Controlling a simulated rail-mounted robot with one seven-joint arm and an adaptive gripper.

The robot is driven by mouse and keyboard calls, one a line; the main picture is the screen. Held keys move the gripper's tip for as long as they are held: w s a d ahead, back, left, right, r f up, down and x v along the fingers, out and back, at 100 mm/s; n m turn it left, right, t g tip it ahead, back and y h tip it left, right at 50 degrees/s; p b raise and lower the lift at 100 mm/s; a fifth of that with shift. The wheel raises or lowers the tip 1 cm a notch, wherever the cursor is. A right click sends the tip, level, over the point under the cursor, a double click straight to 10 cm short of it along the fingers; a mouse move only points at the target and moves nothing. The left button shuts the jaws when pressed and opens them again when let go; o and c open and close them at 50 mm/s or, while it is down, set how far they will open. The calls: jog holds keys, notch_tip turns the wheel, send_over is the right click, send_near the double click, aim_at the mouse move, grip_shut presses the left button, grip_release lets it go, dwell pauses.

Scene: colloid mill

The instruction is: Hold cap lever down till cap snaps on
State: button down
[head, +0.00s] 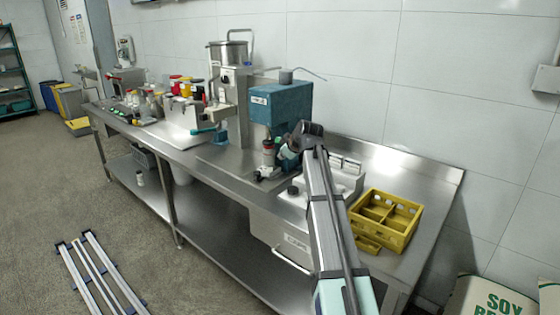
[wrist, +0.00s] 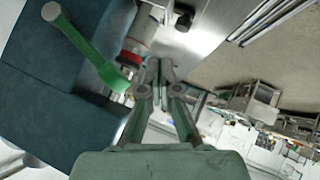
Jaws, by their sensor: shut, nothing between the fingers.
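The blue-teal capping machine (head: 275,105) stands on the steel bench. It also fills the left of the wrist view (wrist: 50,105). A green lever (wrist: 90,52) with a pale round end crosses in front of its body in the wrist view. A bottle (head: 268,158) stands under the machine's head; whether its cap is seated cannot be told. My gripper (wrist: 155,78) is shut and empty, its fingertips just right of the lever's lower end. Contact with the lever cannot be told. In the head view, my wrist hides the machine's lower right side.
A yellow divided crate (head: 387,218) stands on the bench right of my arm. The steel mill (head: 228,80) with its hopper stands left of the capping machine. Several jars and bottles (head: 150,100) crowd the bench's far left. A bare bench strip (head: 425,215) lies right of the crate.

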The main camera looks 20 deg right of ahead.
jog(key=shift+v, duration=0.9)
jog(key=shift+a, duration=0.1)
